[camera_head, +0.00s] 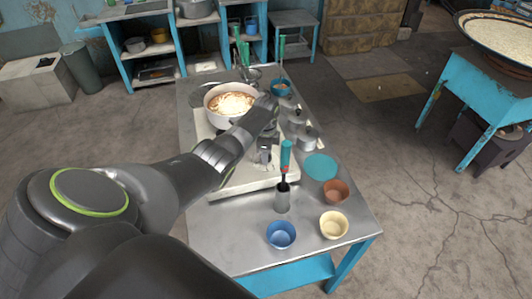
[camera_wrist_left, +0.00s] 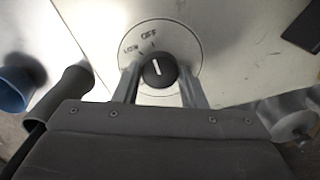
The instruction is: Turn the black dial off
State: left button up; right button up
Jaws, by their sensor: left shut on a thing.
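The black dial (camera_wrist_left: 158,71) sits on a round white plate marked OFF and LOW in the left wrist view. Its white pointer line points up, close to the OFF mark. My left gripper (camera_wrist_left: 160,86) is shut on the dial, with one finger on each side of it. In the head view, my left gripper (camera_head: 264,154) reaches down to the pale stove top (camera_head: 237,184), and the dial is hard to make out there. My right gripper is not in view.
A pot of creamy contents (camera_head: 231,103) stands on the stove behind my gripper. A utensil holder (camera_head: 282,198), blue cup (camera_head: 281,235), cream cup (camera_head: 333,226), brown cup (camera_head: 335,191) and teal plate (camera_head: 321,167) stand at the near right. Metal canisters (camera_head: 307,137) stand right of the gripper.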

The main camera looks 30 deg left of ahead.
pick_arm(q)
jog(key=o, duration=1)
jog(key=shift+r, duration=0.5)
notch_tip(320, 180, up, 16)
jog(key=shift+r+b, duration=0.25)
jog(key=shift+b, duration=0.7)
jog(key=shift+f, duration=0.1)
